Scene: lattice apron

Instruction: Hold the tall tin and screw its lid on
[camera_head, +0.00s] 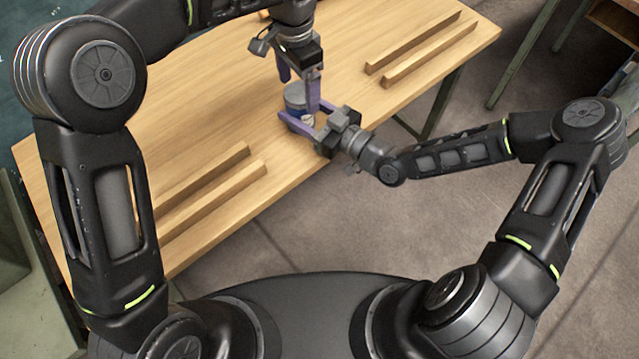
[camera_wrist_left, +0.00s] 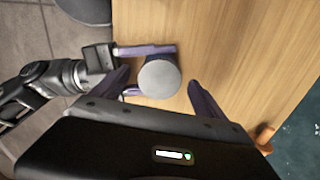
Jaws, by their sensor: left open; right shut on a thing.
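The tall tin (camera_head: 296,97) stands near the table's front edge, blue-grey and partly hidden by my grippers. A round grey top, seemingly the lid (camera_wrist_left: 159,79), shows from above in the left wrist view; I cannot tell how it is seated. My right gripper (camera_head: 300,122) is shut on the tin from the front right, and one of its purple fingers shows beside the tin in the left wrist view (camera_wrist_left: 147,50). My left gripper (camera_head: 298,84) points down over the tin, open, its fingers (camera_wrist_left: 160,82) on either side of the grey top with gaps visible.
The wooden table (camera_head: 345,95) carries two parallel wooden strips at the back right (camera_head: 420,48) and two more at the front left (camera_head: 210,190). The tabletop between them is mostly clear. A small orange-brown piece (camera_wrist_left: 265,135) shows near the table edge in the left wrist view.

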